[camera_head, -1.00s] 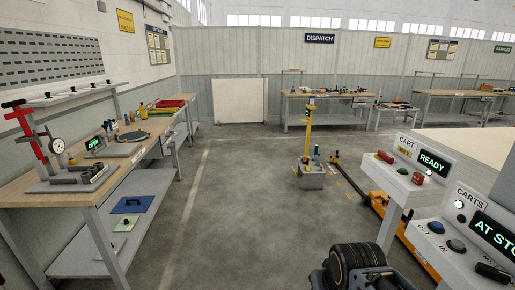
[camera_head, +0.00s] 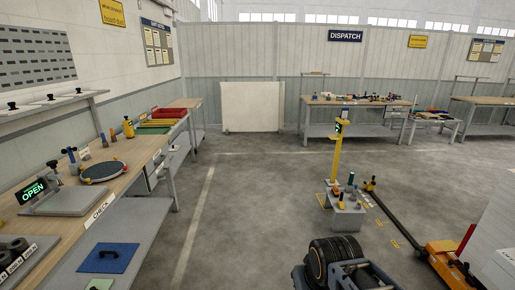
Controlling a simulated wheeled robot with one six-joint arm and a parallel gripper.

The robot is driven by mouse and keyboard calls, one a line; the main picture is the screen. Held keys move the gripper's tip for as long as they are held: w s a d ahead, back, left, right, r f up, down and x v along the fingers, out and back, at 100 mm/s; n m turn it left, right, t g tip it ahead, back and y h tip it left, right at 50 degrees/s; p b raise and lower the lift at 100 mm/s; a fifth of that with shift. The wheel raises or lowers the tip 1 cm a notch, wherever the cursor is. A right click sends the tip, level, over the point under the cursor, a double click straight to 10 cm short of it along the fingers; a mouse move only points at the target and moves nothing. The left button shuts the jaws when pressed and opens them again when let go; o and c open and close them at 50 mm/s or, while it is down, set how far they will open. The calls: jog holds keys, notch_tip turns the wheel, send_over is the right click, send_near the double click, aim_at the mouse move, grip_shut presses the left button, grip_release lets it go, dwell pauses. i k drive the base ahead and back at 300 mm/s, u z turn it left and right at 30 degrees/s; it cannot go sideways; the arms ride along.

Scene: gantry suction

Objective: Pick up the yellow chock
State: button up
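I cannot make out the yellow chock for certain. A small yellow piece (camera_head: 370,184) stands at the far end of the long low orange-and-dark bar on the floor, too small to identify. Another small yellow item (camera_head: 128,128) stands upright on the left workbench, near the green and red trays. My gripper's fingers do not show in this view, and nothing yellow is seen held.
A yellow post (camera_head: 335,165) and a grey block (camera_head: 347,218) with small upright items stand on the floor ahead. The orange floor unit (camera_head: 446,262) is at the right. The left workbench (camera_head: 120,185) lines the left side.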

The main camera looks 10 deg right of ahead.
aim_at(340, 202)
jog(key=z, duration=0.2)
jog(key=i, duration=2.3)
jog(key=z, duration=0.8)
jog(key=i, duration=2.2)
jog(key=z, duration=0.6)
